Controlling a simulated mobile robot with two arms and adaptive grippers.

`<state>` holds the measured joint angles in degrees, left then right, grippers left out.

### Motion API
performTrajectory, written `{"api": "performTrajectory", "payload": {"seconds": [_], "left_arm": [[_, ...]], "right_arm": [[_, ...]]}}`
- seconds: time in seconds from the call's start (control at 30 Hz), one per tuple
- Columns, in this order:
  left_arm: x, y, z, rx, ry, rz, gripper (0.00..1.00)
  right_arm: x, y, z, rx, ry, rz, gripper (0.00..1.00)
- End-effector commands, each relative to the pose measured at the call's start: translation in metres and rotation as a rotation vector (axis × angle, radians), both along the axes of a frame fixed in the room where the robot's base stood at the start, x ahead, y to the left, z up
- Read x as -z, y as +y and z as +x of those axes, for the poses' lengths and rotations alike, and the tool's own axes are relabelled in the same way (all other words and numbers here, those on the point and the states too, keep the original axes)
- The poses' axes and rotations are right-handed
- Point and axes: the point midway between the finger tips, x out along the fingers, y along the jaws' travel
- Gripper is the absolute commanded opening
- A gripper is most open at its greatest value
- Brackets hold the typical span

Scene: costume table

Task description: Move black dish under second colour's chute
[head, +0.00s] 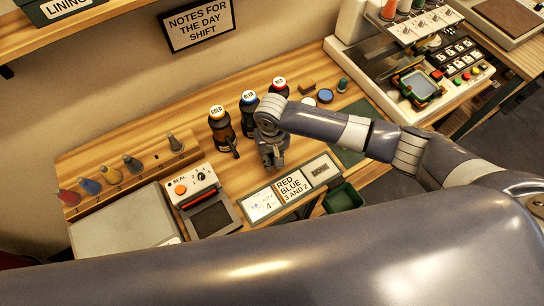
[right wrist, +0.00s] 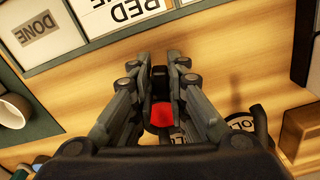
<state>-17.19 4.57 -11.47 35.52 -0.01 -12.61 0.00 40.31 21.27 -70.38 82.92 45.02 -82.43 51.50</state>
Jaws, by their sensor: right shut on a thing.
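My right gripper (head: 270,160) is over the wooden table, in front of the bottles. In the right wrist view its fingers (right wrist: 163,85) are shut on the small dark dish, whose red contents (right wrist: 162,115) show between them. The dish's rim is mostly hidden, and the head view does not show it clearly. The gold bottle (head: 221,130), blue bottle (head: 249,110) and red bottle (head: 278,86) stand in a row; my arm partly covers the red one. A card (head: 292,187) reads "RED BLUE 3 AND 2". My left gripper is out of view.
A green bin (head: 343,198) is beside the card holder. A blue-topped jar (head: 326,96) stands behind my arm. Bare wood lies left of the gold bottle.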

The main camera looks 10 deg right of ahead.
Motion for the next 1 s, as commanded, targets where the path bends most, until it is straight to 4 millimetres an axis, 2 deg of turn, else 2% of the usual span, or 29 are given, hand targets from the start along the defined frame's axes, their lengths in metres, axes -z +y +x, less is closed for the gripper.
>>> {"api": "performTrajectory", "payload": {"seconds": [1.0], "left_arm": [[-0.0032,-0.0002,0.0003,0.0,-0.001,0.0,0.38]], "right_arm": [[0.0063,0.0,-0.0003,0.0,0.001,0.0,0.0]]}}
